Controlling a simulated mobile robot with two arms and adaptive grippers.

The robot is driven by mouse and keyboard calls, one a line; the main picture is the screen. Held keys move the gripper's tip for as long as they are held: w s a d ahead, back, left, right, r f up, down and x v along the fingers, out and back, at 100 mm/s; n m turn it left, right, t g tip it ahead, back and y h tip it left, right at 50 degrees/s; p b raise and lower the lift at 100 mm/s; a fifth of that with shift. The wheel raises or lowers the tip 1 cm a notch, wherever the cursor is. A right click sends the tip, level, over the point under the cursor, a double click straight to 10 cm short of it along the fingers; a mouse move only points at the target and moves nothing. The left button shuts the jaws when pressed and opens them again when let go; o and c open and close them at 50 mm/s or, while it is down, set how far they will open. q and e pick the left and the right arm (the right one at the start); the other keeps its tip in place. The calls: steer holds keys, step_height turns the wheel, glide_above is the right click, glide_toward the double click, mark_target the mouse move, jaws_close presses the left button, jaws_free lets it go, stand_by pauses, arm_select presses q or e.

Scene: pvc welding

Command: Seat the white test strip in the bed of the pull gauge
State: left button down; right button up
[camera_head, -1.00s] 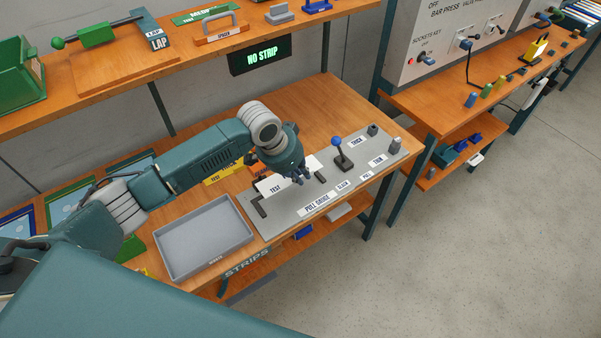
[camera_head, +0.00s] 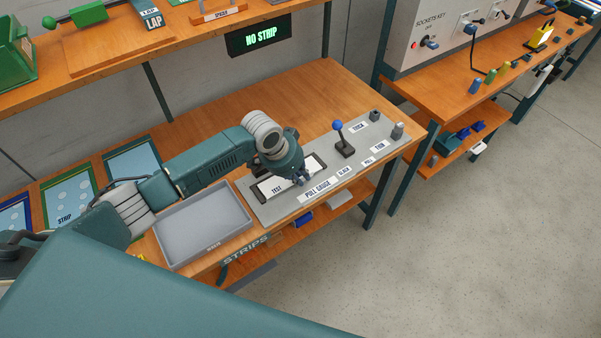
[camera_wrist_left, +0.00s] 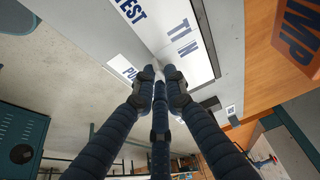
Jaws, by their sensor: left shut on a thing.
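The white test strip (camera_head: 272,189), marked TEST, lies within the dark-edged bed of the grey pull gauge (camera_head: 262,212) in the head view. I cannot tell whether it rests flat on the bed or sits slightly above it. My left gripper (camera_head: 303,181) is low over the gauge, shut on the strip near its front edge. The gripper and wrist hide part of the strip. In the left wrist view, the fingers (camera_wrist_left: 160,75) close together at the edge of a white lettered surface. My right gripper is not in view.
A dark display (camera_head: 260,36) reads NO STRIP in green. A blue-knobbed lever (camera_head: 340,138) stands on the gauge, right of the bed. An empty grey tray (camera_head: 203,225) lies left of the gauge. The bench behind the gauge is clear.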

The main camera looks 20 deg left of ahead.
arm_select(q)
steer(key=shift+f, duration=0.5)
stand_by(0.6)
steer(key=c, duration=1.7)
jaws_free()
steer(key=shift+r, duration=0.1)
